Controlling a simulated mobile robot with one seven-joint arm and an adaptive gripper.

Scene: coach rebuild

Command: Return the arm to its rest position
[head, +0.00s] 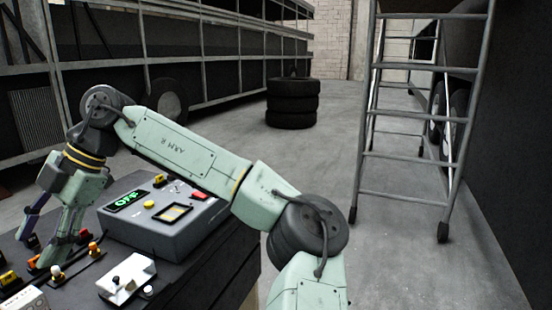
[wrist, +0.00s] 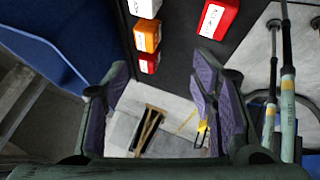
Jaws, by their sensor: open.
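My arm reaches from the lower right across to the left in the head view, bent at the elbow. My gripper (head: 42,242) points down over the left part of a dark worktop (head: 196,276), close to a row of small colored parts. In the wrist view my gripper (wrist: 161,65) shows its two purple-lined fingers wide apart, with nothing held between them. In the head view I cannot tell whether the fingertips touch the worktop or the parts.
A grey control box (head: 150,232) with a green display sits under my forearm. A white switch unit (head: 126,279) is at the front. A stack of tires (head: 292,103) and a rolling ladder (head: 420,130) stand on the floor. The wrist view shows red (wrist: 219,17) and orange (wrist: 147,36) blocks.

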